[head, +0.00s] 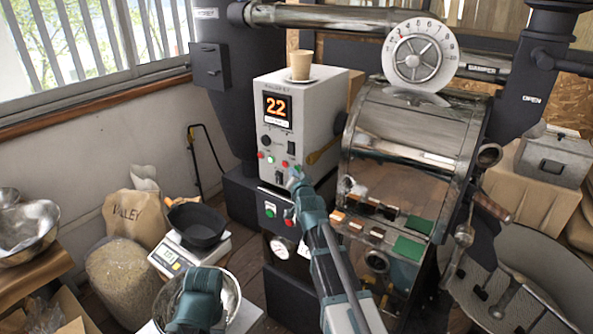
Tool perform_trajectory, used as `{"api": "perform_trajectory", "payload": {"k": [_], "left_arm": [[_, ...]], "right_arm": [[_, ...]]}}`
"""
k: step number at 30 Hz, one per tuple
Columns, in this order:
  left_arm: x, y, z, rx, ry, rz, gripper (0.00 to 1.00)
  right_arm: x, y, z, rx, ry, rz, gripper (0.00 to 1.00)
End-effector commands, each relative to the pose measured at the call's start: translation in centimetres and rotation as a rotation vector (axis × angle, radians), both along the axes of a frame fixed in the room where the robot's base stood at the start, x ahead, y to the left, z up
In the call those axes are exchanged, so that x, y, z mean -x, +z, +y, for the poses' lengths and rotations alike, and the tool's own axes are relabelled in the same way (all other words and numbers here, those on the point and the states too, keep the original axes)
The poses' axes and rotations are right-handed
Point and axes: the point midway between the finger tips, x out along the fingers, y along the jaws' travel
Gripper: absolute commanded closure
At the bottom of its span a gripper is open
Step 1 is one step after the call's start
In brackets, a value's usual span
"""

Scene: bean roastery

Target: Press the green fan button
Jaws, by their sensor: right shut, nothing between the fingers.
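The grey control box (283,115) has an orange "22" display and a row of small buttons, including a green button (270,160) between two red ones. A lower dark panel carries another green button (270,210) and a red one. The labels are too small to read, so I cannot tell which green one is for the fan. My right gripper (292,175) is shut and empty, just in front of the box's lower front, to the right of and below the upper green button. Contact is not visible. My left arm shows over a bowl, but its fingers are not in view.
The steel roaster drum (405,135) stands right of the box, with a wooden-handled lever nearby. A paper cup (301,64) stands on top of the box. A scale (170,258) with a black pan (198,226), a sack and a metal bowl (232,291) are at lower left.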

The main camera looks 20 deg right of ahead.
Motion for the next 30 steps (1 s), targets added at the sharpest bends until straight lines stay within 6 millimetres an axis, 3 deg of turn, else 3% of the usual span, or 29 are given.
{"api": "perform_trajectory", "payload": {"k": [30], "left_arm": [[0.0, 0.0, 0.0, 0.0, 0.0, 0.0, 1.0]], "right_arm": [[-0.02, -0.01, -0.09, 0.001, 0.0, 0.0, 1.0]]}}
